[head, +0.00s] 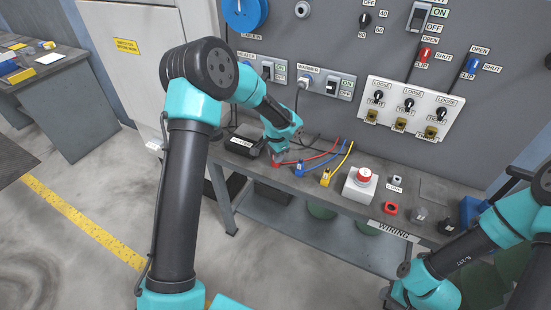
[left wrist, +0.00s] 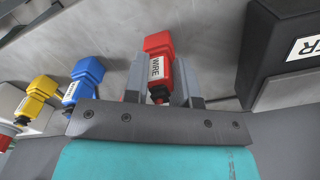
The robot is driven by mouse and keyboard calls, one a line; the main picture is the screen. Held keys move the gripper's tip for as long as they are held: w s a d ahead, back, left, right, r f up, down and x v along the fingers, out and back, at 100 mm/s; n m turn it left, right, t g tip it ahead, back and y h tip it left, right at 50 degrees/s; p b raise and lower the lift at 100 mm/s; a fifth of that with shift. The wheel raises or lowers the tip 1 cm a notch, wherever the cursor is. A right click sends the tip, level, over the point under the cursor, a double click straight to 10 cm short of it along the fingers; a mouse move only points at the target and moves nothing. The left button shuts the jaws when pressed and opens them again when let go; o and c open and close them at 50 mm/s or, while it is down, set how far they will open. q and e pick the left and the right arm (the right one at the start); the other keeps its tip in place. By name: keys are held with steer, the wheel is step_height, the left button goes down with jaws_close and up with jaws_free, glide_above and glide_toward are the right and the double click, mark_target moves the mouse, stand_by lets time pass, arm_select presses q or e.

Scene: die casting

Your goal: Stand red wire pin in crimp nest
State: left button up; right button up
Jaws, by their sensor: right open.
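The red wire pin (left wrist: 158,62), a red block with a white WIRE label and a dark end, lies between the two fingers of my left gripper (left wrist: 160,85). The fingers sit close against both its sides, with no clear gap. In the head view my left gripper (head: 279,155) is low at the bench's left part, and the red pin (head: 276,164) shows just below it with a red wire running right. My right gripper (head: 392,297) is at the bottom edge, partly cut off, away from the bench objects. I cannot make out the crimp nest for certain.
A black box (head: 244,139) with a white label stands left of my left gripper; its label (left wrist: 305,48) ends in "ER". Blue (head: 299,168) and yellow (head: 326,178) wire pins lie to the right, before a red button box (head: 361,187). A switch panel rises behind.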

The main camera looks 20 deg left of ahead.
arm_select(q)
jaws_close()
steer(key=shift+r, duration=0.75)
stand_by(0.9)
steer(key=shift+r, duration=1.4)
